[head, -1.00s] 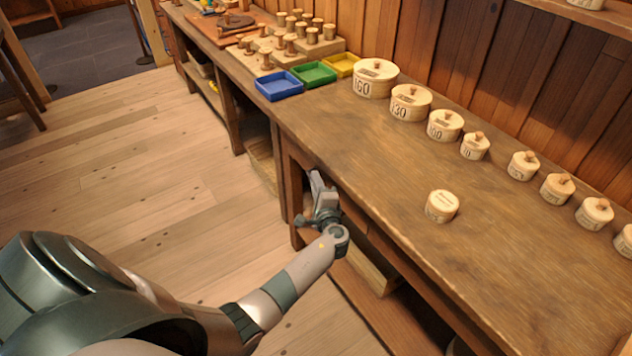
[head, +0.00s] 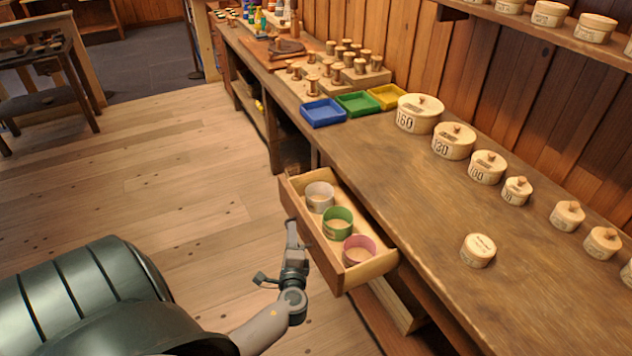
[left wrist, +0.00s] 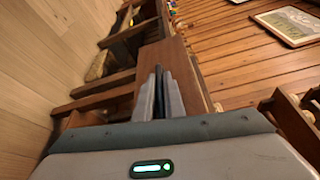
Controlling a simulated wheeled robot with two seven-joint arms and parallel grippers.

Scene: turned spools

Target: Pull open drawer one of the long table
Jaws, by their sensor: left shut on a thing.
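The drawer (head: 372,270) of the long table (head: 400,200) stands well out from under the tabletop. It holds a whitish tub (head: 319,197), a green tub (head: 338,223) and a pink tub (head: 359,250), all open at the top. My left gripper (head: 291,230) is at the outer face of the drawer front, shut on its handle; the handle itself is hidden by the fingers. In the left wrist view the closed fingers (left wrist: 160,90) point at the brown drawer front (left wrist: 168,55). My right gripper is not in view.
Blue (head: 323,112), green (head: 357,104) and yellow (head: 387,96) trays, wooden spools and several lidded round boxes stand on the tabletop. One lidded box (head: 478,250) stands nearer the front edge. The wooden floor (head: 170,190) left of the drawer is clear.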

